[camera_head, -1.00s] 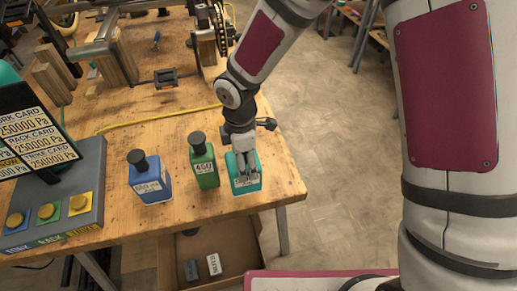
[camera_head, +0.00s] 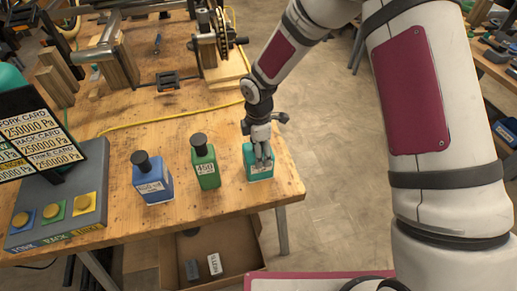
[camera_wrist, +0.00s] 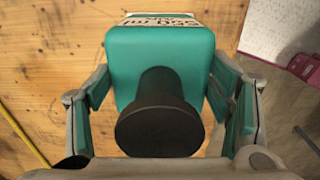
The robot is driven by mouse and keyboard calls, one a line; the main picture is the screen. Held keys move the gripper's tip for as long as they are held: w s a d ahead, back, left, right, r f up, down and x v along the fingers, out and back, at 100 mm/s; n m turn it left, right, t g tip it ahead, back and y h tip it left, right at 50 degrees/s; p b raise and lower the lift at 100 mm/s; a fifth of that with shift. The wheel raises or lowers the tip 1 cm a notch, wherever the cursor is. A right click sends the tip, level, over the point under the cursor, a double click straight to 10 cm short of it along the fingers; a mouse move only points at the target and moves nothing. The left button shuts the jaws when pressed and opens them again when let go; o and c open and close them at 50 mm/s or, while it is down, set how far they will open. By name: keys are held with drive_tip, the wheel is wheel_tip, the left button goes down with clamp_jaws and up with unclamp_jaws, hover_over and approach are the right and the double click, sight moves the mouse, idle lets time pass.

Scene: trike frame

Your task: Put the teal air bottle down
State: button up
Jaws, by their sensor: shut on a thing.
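The teal air bottle (camera_head: 258,172) is upright at the right end of the wooden workbench (camera_head: 115,215), near its front right corner. It stands on the bench top or just above it; I cannot tell which. My gripper (camera_head: 262,158) comes from above and is shut on the bottle. In the wrist view the teal bottle (camera_wrist: 160,62) sits between my two fingers, with its black cap (camera_wrist: 159,112) towards the camera and a white label at the far edge. In the head view my fingers hide the cap.
A green bottle (camera_head: 205,165) and a blue bottle (camera_head: 152,182) stand to the left. A grey button console (camera_head: 62,195) is at the far left. A yellow cable (camera_head: 150,122) crosses the bench behind them. An open box (camera_head: 235,245) lies below the front edge.

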drive_tip(key=o, duration=2)
drive_tip(key=shift+f, duration=0.15)
drive_tip(key=shift+c, duration=0.2)
